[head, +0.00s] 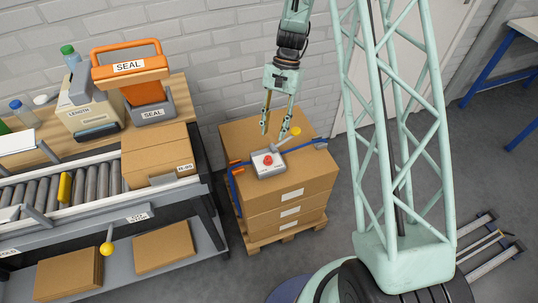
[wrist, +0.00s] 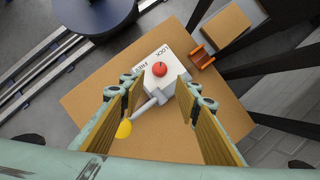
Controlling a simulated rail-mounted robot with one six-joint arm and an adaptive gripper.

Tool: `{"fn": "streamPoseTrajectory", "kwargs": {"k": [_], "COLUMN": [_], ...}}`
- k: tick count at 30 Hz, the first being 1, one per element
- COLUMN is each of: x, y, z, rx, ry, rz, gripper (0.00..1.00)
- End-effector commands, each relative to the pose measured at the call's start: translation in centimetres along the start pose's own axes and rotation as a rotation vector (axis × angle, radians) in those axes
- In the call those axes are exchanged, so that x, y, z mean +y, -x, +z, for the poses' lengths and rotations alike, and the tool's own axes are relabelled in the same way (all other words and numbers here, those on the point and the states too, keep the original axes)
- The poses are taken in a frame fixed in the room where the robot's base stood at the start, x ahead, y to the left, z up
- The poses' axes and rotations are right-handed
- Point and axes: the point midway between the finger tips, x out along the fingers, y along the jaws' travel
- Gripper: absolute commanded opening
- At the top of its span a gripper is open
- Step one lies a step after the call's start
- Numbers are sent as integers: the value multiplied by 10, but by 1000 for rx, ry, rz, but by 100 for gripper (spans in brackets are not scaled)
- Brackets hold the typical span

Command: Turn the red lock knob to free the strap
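The red lock knob (head: 268,160) sits on a pale block (head: 268,170) on top of the stacked cartons (head: 290,197). The knob shows in the wrist view (wrist: 159,69), with the words LOCK and FREE printed near it; which way it is set I cannot tell. A grey lever with a yellow ball end (head: 296,131) reaches out from the block. A blue strap (head: 311,145) runs across the carton top and down the side. My gripper (head: 274,134) is open and empty above the block; in the wrist view the knob lies beyond and between its fingertips (wrist: 160,90).
An orange buckle (head: 236,168) is at the carton's left edge. Left are a roller conveyor (head: 95,184), a carton (head: 158,155) and an orange-handled SEAL tool (head: 130,68). A brick wall (head: 225,60) stands behind. Open floor (head: 345,187) lies right of the cartons.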

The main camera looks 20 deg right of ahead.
Motion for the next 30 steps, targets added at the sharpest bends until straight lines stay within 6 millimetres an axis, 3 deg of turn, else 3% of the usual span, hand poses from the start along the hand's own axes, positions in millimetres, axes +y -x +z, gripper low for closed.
{"fn": "streamPoseTrajectory", "kwargs": {"k": [18, 30], "x": [0, 0], "y": [-82, -108], "z": [0, 0], "rx": [-2, -1], "ry": [0, 0], "rz": [1, 1], "gripper": [30, 30]}}
